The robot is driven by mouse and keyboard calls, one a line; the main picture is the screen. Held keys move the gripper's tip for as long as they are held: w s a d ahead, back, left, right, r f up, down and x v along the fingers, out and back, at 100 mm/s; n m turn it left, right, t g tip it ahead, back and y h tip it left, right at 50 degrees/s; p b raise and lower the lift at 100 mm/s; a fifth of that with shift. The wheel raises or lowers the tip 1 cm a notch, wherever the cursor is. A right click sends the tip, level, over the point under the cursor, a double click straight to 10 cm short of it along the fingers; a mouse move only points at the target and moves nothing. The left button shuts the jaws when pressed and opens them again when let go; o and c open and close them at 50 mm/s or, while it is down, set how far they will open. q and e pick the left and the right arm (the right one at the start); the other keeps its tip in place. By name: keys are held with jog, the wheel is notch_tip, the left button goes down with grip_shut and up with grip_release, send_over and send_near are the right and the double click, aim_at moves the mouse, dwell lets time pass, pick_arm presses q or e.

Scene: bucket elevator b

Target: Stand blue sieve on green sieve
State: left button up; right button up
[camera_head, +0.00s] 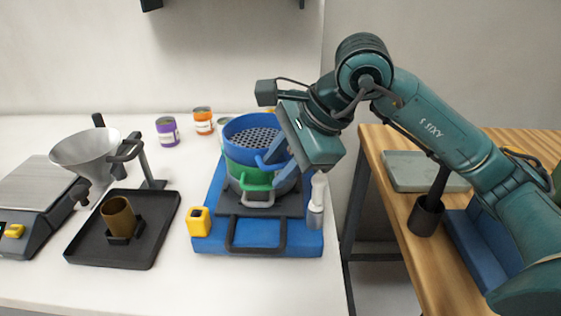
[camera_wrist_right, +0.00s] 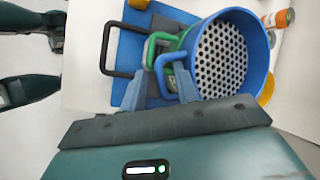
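The blue sieve (camera_head: 240,126), a round pan with a perforated floor, is over the green sieve (camera_head: 241,178); I cannot tell whether it rests on it or hangs just above. In the right wrist view the blue sieve (camera_wrist_right: 262,62) hides most of the green sieve (camera_wrist_right: 151,50), leaving its handle in sight. My right gripper (camera_head: 273,158) is at the blue sieve's handle, on the near right side. My left gripper is not in view.
The stack is over a blue base (camera_head: 207,236) with a black handle (camera_head: 256,249). A yellow block (camera_head: 199,221) stands left of it, a white-topped bottle (camera_head: 318,200) right. Purple (camera_head: 167,132) and orange (camera_head: 203,121) cans stand behind. A black tray (camera_head: 90,245) and funnel (camera_head: 85,152) are left.

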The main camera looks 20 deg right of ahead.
jog(key=shift+r+p, duration=0.4)
jog(key=shift+p, duration=0.05)
jog(key=shift+r+p, duration=0.45)
jog(key=shift+p, duration=0.05)
jog(key=v, duration=1.1)
jog(key=shift+d+r, duration=0.2)
jog(key=shift+s, duration=0.1)
